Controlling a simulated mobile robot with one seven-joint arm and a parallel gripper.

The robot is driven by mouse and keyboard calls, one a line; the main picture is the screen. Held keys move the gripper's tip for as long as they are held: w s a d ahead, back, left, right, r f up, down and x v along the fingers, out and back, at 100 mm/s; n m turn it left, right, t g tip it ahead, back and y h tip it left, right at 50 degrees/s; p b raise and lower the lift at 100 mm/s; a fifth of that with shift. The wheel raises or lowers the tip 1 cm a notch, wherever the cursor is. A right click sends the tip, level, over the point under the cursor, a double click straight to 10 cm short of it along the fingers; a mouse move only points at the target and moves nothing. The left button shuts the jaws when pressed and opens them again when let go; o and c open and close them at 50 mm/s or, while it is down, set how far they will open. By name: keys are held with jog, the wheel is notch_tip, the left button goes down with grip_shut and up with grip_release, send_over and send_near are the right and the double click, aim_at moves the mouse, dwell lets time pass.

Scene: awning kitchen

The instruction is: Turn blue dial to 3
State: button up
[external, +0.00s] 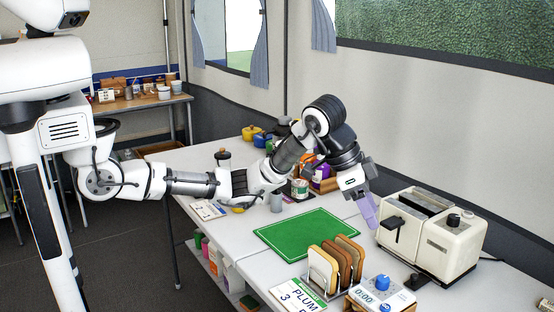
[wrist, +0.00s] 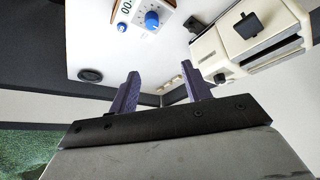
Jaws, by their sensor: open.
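The blue dial (external: 382,282) sits on a pale timer box (external: 366,298) with a digital display, at the bottom of the external view. A smaller blue knob (external: 386,307) is just below it. In the wrist view the large blue dial (wrist: 152,20) and the smaller blue knob (wrist: 126,6) show at the top, by the display. The dial's pointer setting is too small to read. My gripper (external: 367,212) points down above the table, left of the toaster and well behind the dial. In the wrist view my gripper (wrist: 160,69) is open and empty, apart from the dial.
A cream toaster (external: 430,232) with a dark lever stands right of my gripper. A rack with bread slices (external: 334,262) stands left of the timer box. A card reading PLUM 3 (external: 298,296) lies at the front. A green board (external: 305,233) lies flat behind the rack.

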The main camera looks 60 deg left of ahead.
aim_at(383, 278)
jog(key=shift+g+y, duration=0.3)
jog(key=shift+y, duration=0.3)
jog(key=x, duration=0.5)
jog(key=s+x, duration=0.1)
jog(key=x, duration=0.4)
jog(key=s+p+x, duration=0.1)
jog(key=x, duration=0.4)
jog(key=shift+f, duration=0.45)
jog(key=c, duration=1)
jog(key=shift+m, duration=0.4)
